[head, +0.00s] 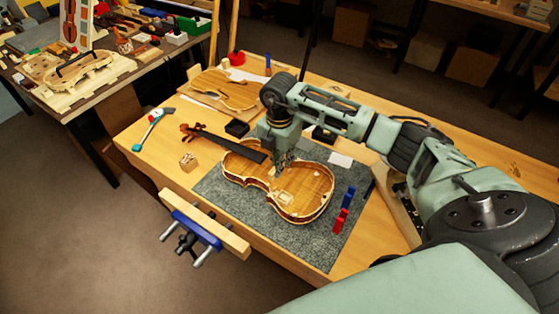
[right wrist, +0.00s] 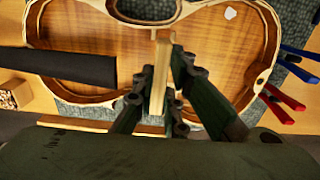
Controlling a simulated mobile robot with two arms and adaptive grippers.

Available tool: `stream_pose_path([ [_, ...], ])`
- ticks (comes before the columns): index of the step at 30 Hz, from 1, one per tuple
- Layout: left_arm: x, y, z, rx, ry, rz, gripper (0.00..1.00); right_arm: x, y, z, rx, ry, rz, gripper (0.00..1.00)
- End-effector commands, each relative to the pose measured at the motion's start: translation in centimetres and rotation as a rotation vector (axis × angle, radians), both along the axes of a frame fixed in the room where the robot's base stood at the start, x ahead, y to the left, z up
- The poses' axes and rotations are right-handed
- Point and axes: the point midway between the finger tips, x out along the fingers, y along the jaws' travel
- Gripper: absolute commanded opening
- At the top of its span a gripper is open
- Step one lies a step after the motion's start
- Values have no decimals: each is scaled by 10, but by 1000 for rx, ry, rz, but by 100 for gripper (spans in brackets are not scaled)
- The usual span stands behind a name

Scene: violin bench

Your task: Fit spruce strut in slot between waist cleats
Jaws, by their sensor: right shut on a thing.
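The open violin body (head: 312,186) lies on a grey mat in the head view, its hollow inside facing up. My right gripper (head: 277,172) is over its waist, pointing down. In the right wrist view the right gripper (right wrist: 162,62) is shut on a pale wooden strut (right wrist: 159,82), held between the fingers above the violin body (right wrist: 228,62). The fingers hide part of the strut and of the waist, and I cannot make out the cleats or the slot clearly. I cannot tell whether the strut touches the body. My left gripper is not in view.
The dark fingerboard (head: 232,145) reaches over the body's left end. Red clamps (head: 341,220) and blue clamps (head: 349,197) stand on the mat (head: 217,190) at right.

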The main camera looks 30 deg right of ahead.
Motion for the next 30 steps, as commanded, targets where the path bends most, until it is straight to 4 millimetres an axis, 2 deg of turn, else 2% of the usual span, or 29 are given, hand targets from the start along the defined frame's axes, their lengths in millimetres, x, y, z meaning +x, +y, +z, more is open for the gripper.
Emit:
stream_pose_path([
  [30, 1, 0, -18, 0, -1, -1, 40, 0, 0, -25, 0, 1, 0, 0],
])
